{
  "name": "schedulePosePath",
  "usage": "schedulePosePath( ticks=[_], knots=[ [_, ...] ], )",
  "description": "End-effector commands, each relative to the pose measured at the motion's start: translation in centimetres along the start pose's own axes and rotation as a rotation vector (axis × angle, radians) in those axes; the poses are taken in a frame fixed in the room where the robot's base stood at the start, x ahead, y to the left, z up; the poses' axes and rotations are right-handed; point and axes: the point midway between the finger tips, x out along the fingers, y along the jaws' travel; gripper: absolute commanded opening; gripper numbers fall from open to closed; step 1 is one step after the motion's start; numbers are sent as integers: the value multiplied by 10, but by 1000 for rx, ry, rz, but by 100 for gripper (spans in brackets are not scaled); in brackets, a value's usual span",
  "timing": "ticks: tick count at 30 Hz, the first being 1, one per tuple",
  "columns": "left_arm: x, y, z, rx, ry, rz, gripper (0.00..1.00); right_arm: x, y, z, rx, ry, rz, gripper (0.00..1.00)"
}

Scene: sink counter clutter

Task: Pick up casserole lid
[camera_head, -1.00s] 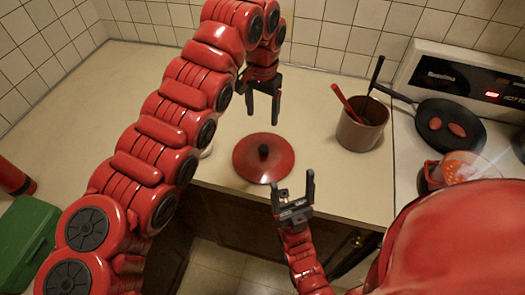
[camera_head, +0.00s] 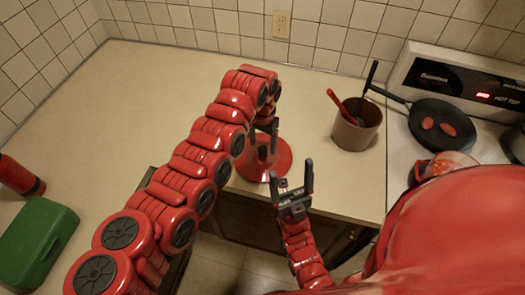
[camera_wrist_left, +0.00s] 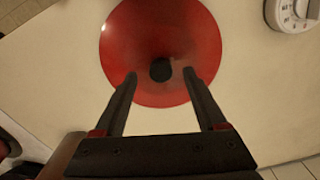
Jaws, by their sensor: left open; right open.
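The casserole lid (camera_head: 280,168) is a red round disc lying on the counter near its front edge. In the left wrist view the lid (camera_wrist_left: 160,35) has a black knob (camera_wrist_left: 160,70) at its middle. My left gripper (camera_head: 262,152) is over the lid and hides part of it. In the left wrist view the open fingers of my left gripper (camera_wrist_left: 160,75) lie on either side of the knob, with gaps to it. My right gripper (camera_head: 292,182) is open and empty, in front of the lid by the counter's front edge.
A brown pot (camera_head: 357,128) with utensils stands right of the lid. A black pan (camera_head: 440,118) is on the stove at the right. A green box (camera_head: 38,240) and a red cylinder (camera_head: 18,176) are at the left. The back counter is clear. A white timer (camera_wrist_left: 292,14) shows in the wrist view.

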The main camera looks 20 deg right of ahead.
Motion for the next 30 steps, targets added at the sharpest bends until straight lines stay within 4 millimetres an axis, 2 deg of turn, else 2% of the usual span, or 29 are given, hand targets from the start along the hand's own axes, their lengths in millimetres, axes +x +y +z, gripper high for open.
schedulePosePath(
  ticks=[1, 3, 10, 22, 30],
  knots=[
    [4, 0, 2, -1, -8, 0, 74, 9, 0, -1, 0, 0, 0, 80],
    [13, -1, 1, -1, -2, 0, 74, 11, 0, -2, 0, 0, 0, 80],
    [19, -1, 0, -1, 0, 0, 74, 9, 0, -2, 0, 0, 0, 80],
    [19, -1, 0, -2, 0, 0, 2, 9, 0, -2, 0, 0, 0, 80],
    [19, -1, 0, -2, -1, 0, 0, 9, 0, -2, 0, 0, 0, 80]
  ],
)
